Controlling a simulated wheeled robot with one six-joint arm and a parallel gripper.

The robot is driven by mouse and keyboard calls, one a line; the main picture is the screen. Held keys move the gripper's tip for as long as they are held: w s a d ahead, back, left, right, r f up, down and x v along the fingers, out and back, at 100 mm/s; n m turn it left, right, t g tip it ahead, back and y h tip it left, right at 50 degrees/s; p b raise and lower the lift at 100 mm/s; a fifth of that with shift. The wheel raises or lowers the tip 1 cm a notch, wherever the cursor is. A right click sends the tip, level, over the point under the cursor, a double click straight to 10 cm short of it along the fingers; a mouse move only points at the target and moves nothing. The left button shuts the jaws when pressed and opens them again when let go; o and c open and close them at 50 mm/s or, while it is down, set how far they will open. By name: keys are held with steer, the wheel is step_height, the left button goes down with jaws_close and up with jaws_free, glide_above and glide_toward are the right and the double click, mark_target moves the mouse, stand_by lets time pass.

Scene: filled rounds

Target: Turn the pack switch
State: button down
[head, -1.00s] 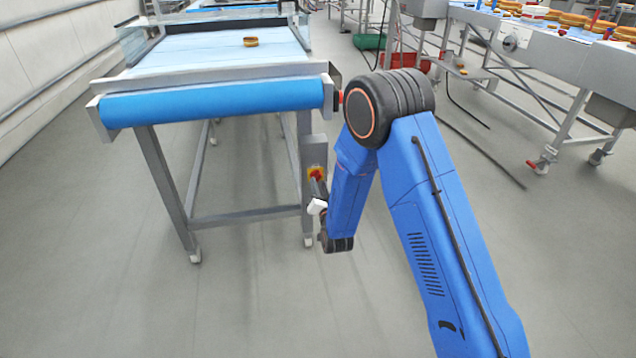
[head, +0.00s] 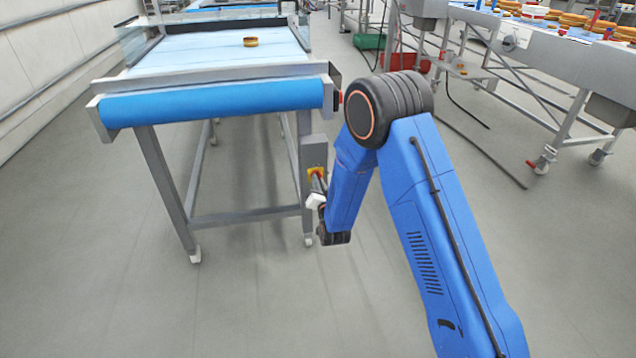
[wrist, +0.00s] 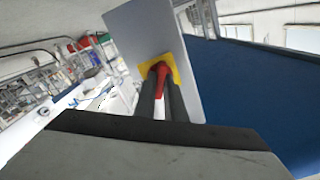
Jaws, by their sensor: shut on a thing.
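The pack switch is a red handle (wrist: 160,70) on a yellow plate (wrist: 173,62), fixed to a grey box (wrist: 140,32). In the head view the yellow plate (head: 314,171) shows on the box (head: 314,149) at the conveyor's right front leg. My gripper (wrist: 161,84) is shut on the red handle, one dark finger on each side of it. The handle looks tilted in the wrist view. In the head view my gripper (head: 318,184) reaches the switch, and the fingers cover most of the red handle.
The conveyor (head: 215,98) with its blue belt end stands just left of my arm. A round item (head: 250,41) lies on its belt. Another line (head: 560,45) with several round items stands at the right. The grey floor (head: 100,290) in front is clear.

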steer(key=shift+n, duration=2.8)
steer(key=c, duration=1.8)
jaws_free()
steer(key=v, duration=1.7)
steer(key=shift+s+r, duration=0.1)
steer(key=shift+s, duration=0.1)
